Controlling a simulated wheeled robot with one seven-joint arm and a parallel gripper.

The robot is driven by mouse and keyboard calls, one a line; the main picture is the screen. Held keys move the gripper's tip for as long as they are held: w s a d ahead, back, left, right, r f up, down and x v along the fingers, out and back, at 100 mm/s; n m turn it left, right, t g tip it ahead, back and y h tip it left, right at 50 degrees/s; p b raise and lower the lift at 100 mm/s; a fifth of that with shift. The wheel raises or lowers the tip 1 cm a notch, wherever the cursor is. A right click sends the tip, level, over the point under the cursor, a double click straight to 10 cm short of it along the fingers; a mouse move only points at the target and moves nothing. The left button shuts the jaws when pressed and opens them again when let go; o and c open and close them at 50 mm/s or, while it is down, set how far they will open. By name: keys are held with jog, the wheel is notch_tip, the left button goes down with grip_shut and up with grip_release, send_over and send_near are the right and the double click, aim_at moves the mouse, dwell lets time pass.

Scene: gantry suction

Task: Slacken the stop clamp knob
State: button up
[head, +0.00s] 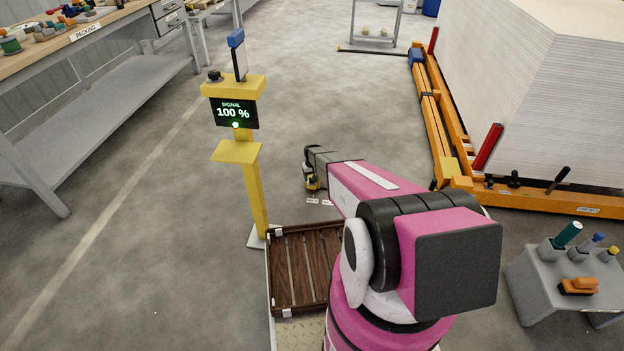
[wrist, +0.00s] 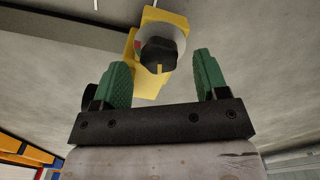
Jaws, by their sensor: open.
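In the wrist view, a black knob (wrist: 158,57) with a pale yellow pointer mark sits on a white disc on a yellow body (wrist: 150,85). My gripper (wrist: 162,70) is open, with one green finger on each side of the knob in the picture. The fingers look apart from the knob, and I see nothing held; the gap in depth is hard to judge. In the head view, my gripper (head: 310,178) is at the far end of the pink arm. A small yellow patch shows there, but the knob itself cannot be made out.
A yellow signal stand (head: 254,190) reading 100 % stands left of the arm. A slatted brown crate (head: 290,268) is below it. An orange frame (head: 435,125) with a large pale sheet stack (head: 540,75) is at right. A grey tool stand (head: 540,285) is front right. Floor beyond my gripper is clear.

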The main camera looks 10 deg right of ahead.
notch_tip(320, 180, up, 10)
jog(key=shift+f, duration=0.25)
jog(key=s+r+m, duration=0.1)
jog(key=s+r, duration=3.2)
jog(key=s, duration=0.4)
jog(key=shift+s+m, duration=0.25)
jog(key=shift+m, duration=0.15)
